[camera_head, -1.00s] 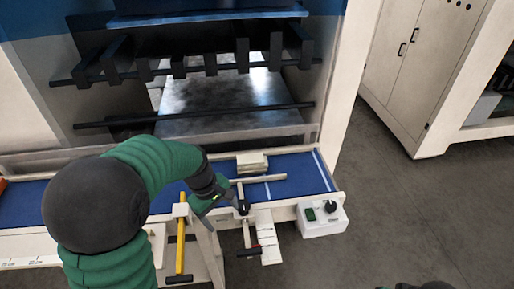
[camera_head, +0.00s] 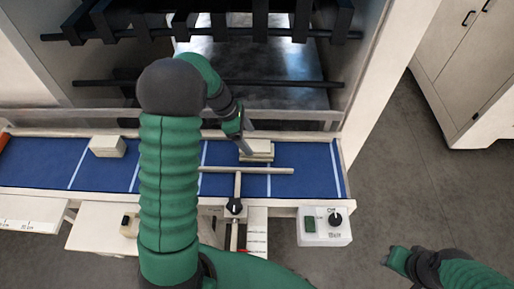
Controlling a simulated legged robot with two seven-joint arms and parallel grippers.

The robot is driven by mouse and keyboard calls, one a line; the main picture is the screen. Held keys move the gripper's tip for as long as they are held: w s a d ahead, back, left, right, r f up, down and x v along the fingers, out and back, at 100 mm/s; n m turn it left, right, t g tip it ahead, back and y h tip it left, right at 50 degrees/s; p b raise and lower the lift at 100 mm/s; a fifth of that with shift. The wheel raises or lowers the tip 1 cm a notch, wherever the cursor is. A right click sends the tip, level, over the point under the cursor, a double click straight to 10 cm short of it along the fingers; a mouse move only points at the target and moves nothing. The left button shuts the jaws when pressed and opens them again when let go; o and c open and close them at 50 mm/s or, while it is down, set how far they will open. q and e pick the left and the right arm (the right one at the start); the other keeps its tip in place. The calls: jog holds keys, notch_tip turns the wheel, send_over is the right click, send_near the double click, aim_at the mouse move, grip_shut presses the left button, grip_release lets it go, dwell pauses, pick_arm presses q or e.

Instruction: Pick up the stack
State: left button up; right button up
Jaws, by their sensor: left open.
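A cream stack (camera_head: 262,152) lies on the blue belt (camera_head: 310,180), right of the middle, near the belt's back edge. Its layers show as thin lines on the front side. A second cream stack (camera_head: 106,147) sits farther left on the belt. My left gripper (camera_head: 247,145) is open and points down at the left part of the right-hand stack. One finger overlaps the stack in the picture; I cannot tell whether it touches. My right arm shows at the lower right, and its gripper end (camera_head: 397,260) is too unclear to read.
A cream T-shaped bar (camera_head: 270,171) crosses the belt just in front of the right-hand stack. A control box (camera_head: 324,226) with a black knob hangs at the front right. A machine opening with black bars (camera_head: 290,84) stands behind. The belt's right end is clear.

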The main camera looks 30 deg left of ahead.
aim_at(254, 147)
pick_arm(q)
jog(key=x, duration=0.3)
jog(key=shift+w+f, duration=0.1)
jog(key=shift+f, duration=0.25)
jog(key=p+x, duration=0.1)
jog(key=x, duration=0.2)
jog(key=w+p+x, duration=0.1)
jog(key=x, duration=0.1)
jog(key=shift+d+f+p, duration=0.15)
jog(key=shift+f+p, duration=0.1)
jog(key=shift+p, duration=0.15)
jog(key=shift+d+f, duration=0.15)
jog(key=shift+f, duration=0.25)
jog(key=shift+s, duration=0.1)
jog(key=shift+a+f, duration=0.1)
jog(key=shift+a, duration=0.1)
pick_arm(e)
jog(key=r, duration=0.3)
jog(key=shift+w, duration=0.2)
pick_arm(q)
jog(key=c, duration=0.4)
jog(key=shift+d, duration=0.1)
jog(key=c, duration=1)
jog(key=shift+c, duration=0.3)
pick_arm(e)
jog(key=shift+w+d+f, duration=0.1)
jog(key=shift+w, duration=0.05)
